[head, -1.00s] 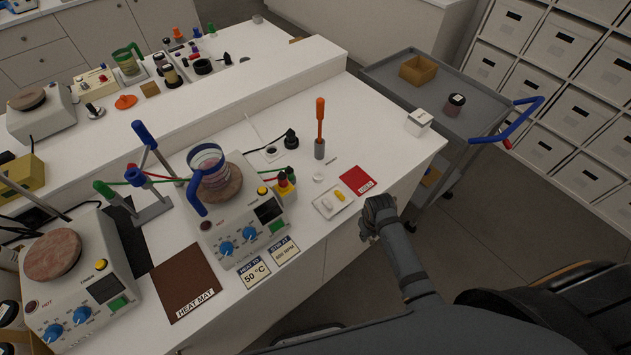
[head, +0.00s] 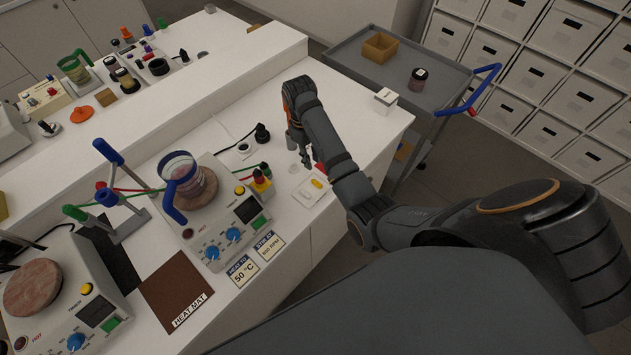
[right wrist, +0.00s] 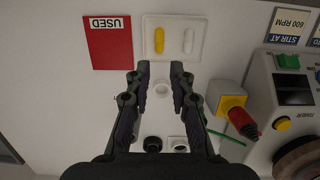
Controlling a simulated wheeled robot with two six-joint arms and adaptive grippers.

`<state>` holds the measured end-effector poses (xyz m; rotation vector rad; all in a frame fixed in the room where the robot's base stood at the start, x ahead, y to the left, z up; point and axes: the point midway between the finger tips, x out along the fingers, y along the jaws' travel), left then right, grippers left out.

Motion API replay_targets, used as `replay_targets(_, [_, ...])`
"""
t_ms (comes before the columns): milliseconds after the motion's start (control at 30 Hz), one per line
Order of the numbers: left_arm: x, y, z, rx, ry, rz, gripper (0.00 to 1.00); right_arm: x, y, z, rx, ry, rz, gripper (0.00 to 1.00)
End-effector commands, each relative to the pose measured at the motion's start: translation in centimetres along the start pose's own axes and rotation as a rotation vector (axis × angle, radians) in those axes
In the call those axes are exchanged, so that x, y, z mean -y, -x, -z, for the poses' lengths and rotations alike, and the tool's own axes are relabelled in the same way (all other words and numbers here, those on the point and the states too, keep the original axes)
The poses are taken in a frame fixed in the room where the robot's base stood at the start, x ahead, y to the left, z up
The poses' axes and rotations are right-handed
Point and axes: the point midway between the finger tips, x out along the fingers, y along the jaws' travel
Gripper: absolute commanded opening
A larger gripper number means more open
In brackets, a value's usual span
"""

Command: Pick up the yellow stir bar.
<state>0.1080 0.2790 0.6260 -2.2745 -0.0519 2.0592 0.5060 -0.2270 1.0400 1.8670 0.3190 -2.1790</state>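The yellow stir bar (head: 316,183) lies on a small white tray (head: 301,199) near the front edge of the bench. A white stir bar (head: 305,194) lies beside it. In the right wrist view the yellow bar (right wrist: 159,40) is on the left side of the tray (right wrist: 173,19) and the white bar (right wrist: 188,41) on the right. My right gripper (right wrist: 160,72) is open and empty. Its fingertips point toward the tray, just short of its edge in that view. In the head view my right gripper (head: 299,152) is behind the tray. My left gripper is not in view.
A red USED card (right wrist: 110,42) lies next to the tray, mostly hidden by my arm in the head view.

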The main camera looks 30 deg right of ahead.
Motion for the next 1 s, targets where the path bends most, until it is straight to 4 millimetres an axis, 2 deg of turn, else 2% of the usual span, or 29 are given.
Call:
replay_targets(300, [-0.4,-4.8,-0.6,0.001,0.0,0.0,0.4,0.0,-5.3,0.1,-0.001,-0.001,0.0,0.22])
replay_targets(533, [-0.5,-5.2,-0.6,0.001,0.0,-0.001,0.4,0.0,-5.7,0.0,-0.002,-0.001,0.0,0.22])
replay_targets(833, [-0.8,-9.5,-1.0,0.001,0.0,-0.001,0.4,-0.1,-10.6,0.1,-0.002,-0.002,-0.001,0.22])
replay_targets(1000, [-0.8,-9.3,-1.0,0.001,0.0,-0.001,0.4,-0.1,-10.4,0.0,-0.003,-0.002,-0.001,0.22])
